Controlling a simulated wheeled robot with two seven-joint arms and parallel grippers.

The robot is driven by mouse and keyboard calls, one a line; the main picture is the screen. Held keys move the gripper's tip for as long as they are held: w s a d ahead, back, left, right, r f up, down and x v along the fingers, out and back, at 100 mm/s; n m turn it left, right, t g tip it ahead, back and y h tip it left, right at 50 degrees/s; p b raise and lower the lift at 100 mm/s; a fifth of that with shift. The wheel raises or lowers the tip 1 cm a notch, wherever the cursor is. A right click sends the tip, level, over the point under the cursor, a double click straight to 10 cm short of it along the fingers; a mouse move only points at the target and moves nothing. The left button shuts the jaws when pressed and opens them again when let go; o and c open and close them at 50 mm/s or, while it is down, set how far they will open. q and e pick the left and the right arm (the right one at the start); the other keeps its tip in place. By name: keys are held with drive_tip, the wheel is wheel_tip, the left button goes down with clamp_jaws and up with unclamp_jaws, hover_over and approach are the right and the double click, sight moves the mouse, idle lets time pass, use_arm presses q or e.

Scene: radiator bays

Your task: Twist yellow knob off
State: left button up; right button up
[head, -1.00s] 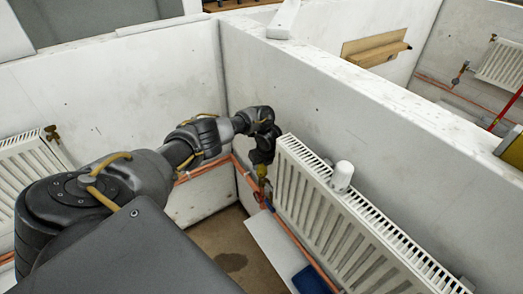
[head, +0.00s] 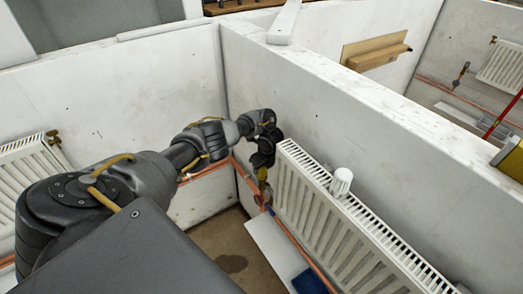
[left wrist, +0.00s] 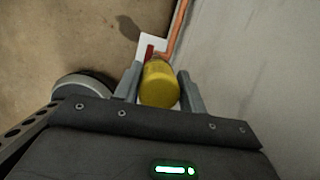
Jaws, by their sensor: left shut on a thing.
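The yellow knob (left wrist: 159,84) is a short cylinder between the two grey fingers of my left gripper (left wrist: 158,90) in the left wrist view. The gripper is shut on it. In the head view my left gripper (head: 263,165) reaches down at the left end of the white radiator (head: 330,215), and a little of the yellow knob (head: 262,174) shows under it. Copper pipe (left wrist: 178,30) runs just beyond the knob. The head view is too small to tell whether the knob is still on its valve. My right gripper is not in view.
A white cylinder (head: 341,182) stands on top of the radiator. White partition walls (head: 340,120) close the bay behind and to the right. A white board (head: 272,250) and a blue item (head: 308,281) lie below the radiator. Another radiator (head: 28,165) is at the left.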

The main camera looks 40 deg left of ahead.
use_arm(q)
drive_tip(key=shift+w+a+r, duration=0.15)
drive_tip(key=shift+w+r, duration=0.05)
drive_tip(key=shift+r, duration=0.15)
drive_tip(key=o, duration=0.6)
drive_tip(key=shift+r, duration=0.1)
drive_tip(key=o, duration=0.5)
drive_tip(key=shift+s, duration=0.2)
drive_tip(key=shift+o, duration=0.6)
drive_tip(key=o, duration=0.6)
drive_tip(key=shift+w+r+p, duration=0.15)
drive_tip(key=shift+r+p, duration=0.2)
drive_tip(key=shift+r, duration=3.6)
